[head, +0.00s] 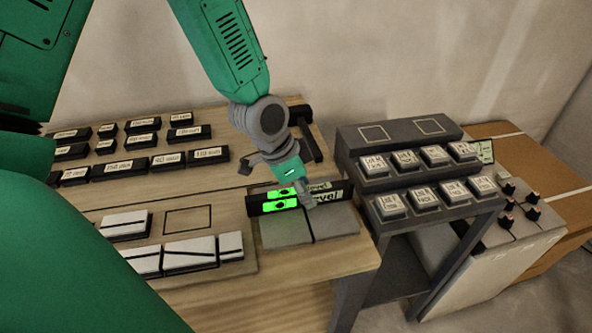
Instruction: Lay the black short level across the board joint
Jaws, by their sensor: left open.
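The black short level (258,208) has bright green vial windows and white lettering ending in "evel". It lies along the back part of two grey boards (283,233), spanning left to right over the dark joint (308,229) between them. My left gripper (307,198) reaches down from above to the middle of the level, with its fingers open close to it. The fingers hide part of the level, and I cannot tell whether they touch it. My right gripper is not in view.
Several labelled black blocks (168,160) stand in rows on the wooden table at the left. White-topped pieces (190,252) lie at the front left beside an empty outlined square (188,221). A grey stepped rack (398,128) with labelled keys stands close at the right.

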